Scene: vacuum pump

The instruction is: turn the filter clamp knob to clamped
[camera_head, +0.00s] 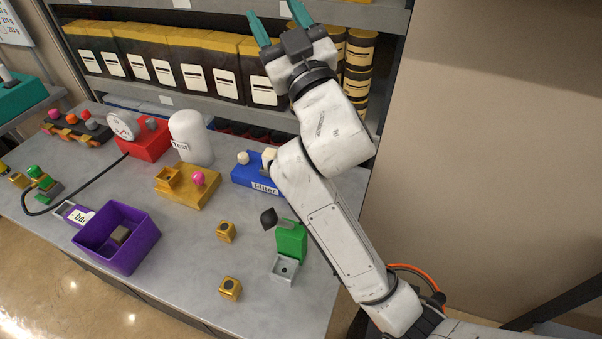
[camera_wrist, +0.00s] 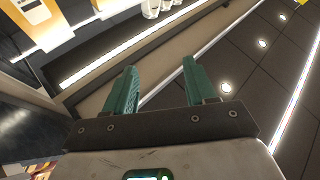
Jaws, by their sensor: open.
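The blue filter block (camera_head: 243,174) with its "Filter" label stands on the right part of the table in the head view. A cream knob (camera_head: 243,157) sits on its left top, and another pale round part (camera_head: 268,157) shows beside my arm. My arm hides the block's right side, and I cannot tell which knob is the clamp knob or how it is set. My gripper (camera_head: 277,20) is raised high above and behind the table, before the shelf, far from the block. Its teal fingers are apart and empty in the wrist view (camera_wrist: 160,90).
A yellow block (camera_head: 187,190) with a pink knob, a white dome (camera_head: 190,138) and a red gauge box (camera_head: 150,142) stand left of the filter. A purple bin (camera_head: 118,240), gold cubes (camera_head: 226,232) and a green fixture (camera_head: 291,240) are nearer. Shelves of bags (camera_head: 195,65) stand behind.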

